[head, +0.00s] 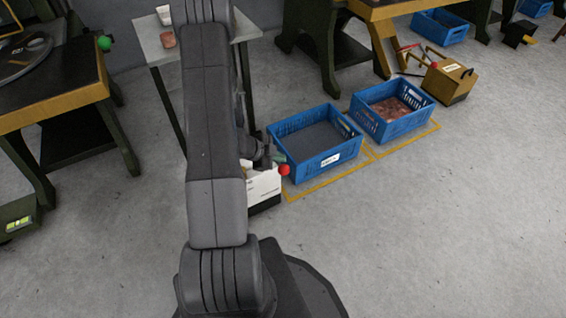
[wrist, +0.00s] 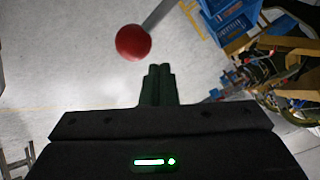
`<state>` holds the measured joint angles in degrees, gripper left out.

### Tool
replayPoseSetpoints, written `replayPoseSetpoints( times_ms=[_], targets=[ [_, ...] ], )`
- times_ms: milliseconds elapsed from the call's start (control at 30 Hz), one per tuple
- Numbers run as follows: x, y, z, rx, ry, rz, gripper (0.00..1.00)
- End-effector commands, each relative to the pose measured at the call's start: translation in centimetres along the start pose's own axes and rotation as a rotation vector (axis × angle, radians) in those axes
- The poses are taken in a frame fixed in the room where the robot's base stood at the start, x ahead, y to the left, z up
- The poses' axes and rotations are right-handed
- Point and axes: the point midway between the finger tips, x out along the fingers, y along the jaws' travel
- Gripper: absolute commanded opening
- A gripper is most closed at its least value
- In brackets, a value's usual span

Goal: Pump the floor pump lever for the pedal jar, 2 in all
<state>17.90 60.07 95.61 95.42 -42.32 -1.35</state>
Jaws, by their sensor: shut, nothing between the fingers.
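The wrist view shows the red knob (wrist: 133,42) on a grey lever rod (wrist: 160,14), just ahead and left of my fingertips. My gripper (wrist: 160,68) is shut and empty, with dark green fingers together and a visible gap to the knob. In the head view my gripper (head: 278,158) is small, close above the knob. My arm hides part of the white box. I cannot make out the pedal jar.
A blue crate (head: 331,160) stands right of the white box, and a second blue crate (head: 420,127) with copper-coloured contents stands beyond it. A yellow box (head: 449,80) with a red knob is farther back. Workbenches line the back and left. The floor at the right front is clear.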

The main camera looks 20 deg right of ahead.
Motion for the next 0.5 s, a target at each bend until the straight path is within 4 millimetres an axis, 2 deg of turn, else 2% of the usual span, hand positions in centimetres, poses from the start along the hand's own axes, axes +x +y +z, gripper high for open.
replayPoseSetpoints(
  times_ms=[300,500],
  targets=[
    [-0.1,0.0,-0.1,0.000,0.001,0.001,0.00],
    [-1.2,-0.8,-0.9,0.000,0.001,0.000,0.00]
  ],
)
